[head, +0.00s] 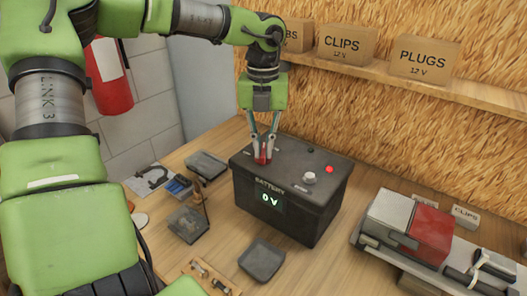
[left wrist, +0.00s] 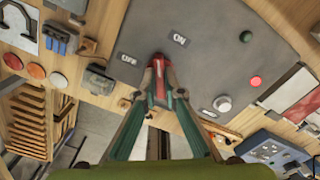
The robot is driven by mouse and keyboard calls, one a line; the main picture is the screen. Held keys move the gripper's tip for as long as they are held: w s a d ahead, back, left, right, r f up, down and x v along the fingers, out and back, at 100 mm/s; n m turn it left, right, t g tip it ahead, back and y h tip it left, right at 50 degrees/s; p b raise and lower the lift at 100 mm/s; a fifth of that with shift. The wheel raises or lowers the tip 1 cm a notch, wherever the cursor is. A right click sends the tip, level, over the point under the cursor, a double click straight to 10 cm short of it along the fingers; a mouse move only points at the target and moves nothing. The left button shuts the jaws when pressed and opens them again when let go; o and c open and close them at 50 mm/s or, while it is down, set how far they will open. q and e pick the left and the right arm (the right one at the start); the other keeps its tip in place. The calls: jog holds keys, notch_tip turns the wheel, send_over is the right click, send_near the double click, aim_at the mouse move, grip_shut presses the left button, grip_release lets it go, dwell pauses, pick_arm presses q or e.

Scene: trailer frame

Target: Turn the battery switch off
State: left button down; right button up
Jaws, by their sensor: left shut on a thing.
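The dark grey battery box (head: 320,200) stands on the wooden bench, with a front display (head: 269,199) reading 0 V. My left gripper (head: 263,155) reaches down from above and is shut on the red switch handle (left wrist: 159,82) on the box top. The fingers hide part of the handle, so its exact angle is hard to tell. In the left wrist view an OFF label (left wrist: 127,60) lies to the left of the handle and an ON label (left wrist: 179,39) lies above and to the right. My right gripper is not in view.
The box top also bears a white knob (head: 310,178) and a lit red lamp (head: 329,169). A shallow dark tray (head: 262,260) lies in front. A red and grey device (head: 415,228) stands at right. A shelf (head: 430,88) with labelled boxes runs behind.

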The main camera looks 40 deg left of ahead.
pick_arm(q)
jog(key=n+b, duration=0.1)
jog(key=n, duration=0.1)
jog(key=shift+f+n+b, duration=0.15)
jog(key=shift+n+b, duration=0.15)
jog(key=shift+b, duration=0.05)
jog(key=shift+n, duration=0.7)
jog(key=shift+b, duration=0.3)
jog(key=shift+n+b, duration=0.3)
jog(key=shift+n, duration=0.1)
jog(key=shift+n+b, duration=0.65)
jog(key=shift+n, duration=1.55)
jog(key=shift+b, duration=0.35)
